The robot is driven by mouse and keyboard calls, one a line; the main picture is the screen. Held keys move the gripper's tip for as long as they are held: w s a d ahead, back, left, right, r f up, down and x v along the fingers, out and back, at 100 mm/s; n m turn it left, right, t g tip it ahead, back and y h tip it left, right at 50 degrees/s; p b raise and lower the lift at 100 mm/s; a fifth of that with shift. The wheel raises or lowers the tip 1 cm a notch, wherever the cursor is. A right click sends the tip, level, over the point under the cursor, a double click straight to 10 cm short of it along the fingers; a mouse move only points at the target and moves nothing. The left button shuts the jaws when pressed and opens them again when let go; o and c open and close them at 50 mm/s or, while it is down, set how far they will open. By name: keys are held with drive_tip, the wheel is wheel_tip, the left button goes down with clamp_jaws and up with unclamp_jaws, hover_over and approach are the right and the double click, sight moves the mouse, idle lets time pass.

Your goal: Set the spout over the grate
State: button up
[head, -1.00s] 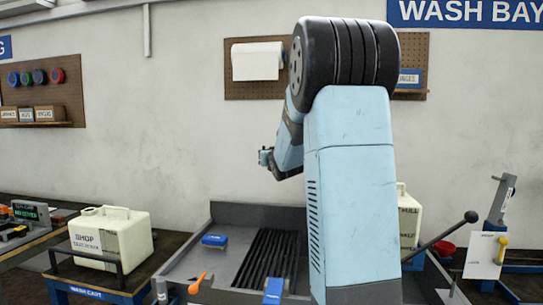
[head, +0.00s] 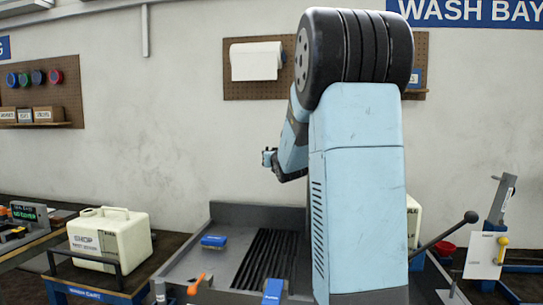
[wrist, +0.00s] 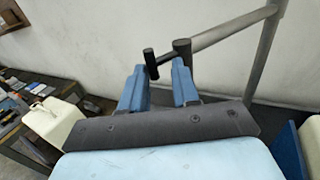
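The grate (head: 265,258) is a panel of dark slats in the grey wash basin, partly hidden behind my arm. In the wrist view, a grey pipe arm, which looks like the spout (wrist: 226,32), runs from an upright post to a black crossbar and short black peg. My gripper (wrist: 158,66) has its two blue fingers apart, with the black peg near the left fingertip. I cannot tell whether they touch. My gripper also shows small in the head view (head: 268,157). The spout is hidden behind my arm there.
A blue brush (head: 214,241) lies on the basin's left ledge, and an orange handle (head: 198,283) is at its front. A black-knobbed lever (head: 445,232) rises right of my arm.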

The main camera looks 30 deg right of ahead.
drive_tip(key=v, duration=1.1)
drive_tip(key=shift+s+a, duration=0.2)
drive_tip(key=shift+s, duration=0.15)
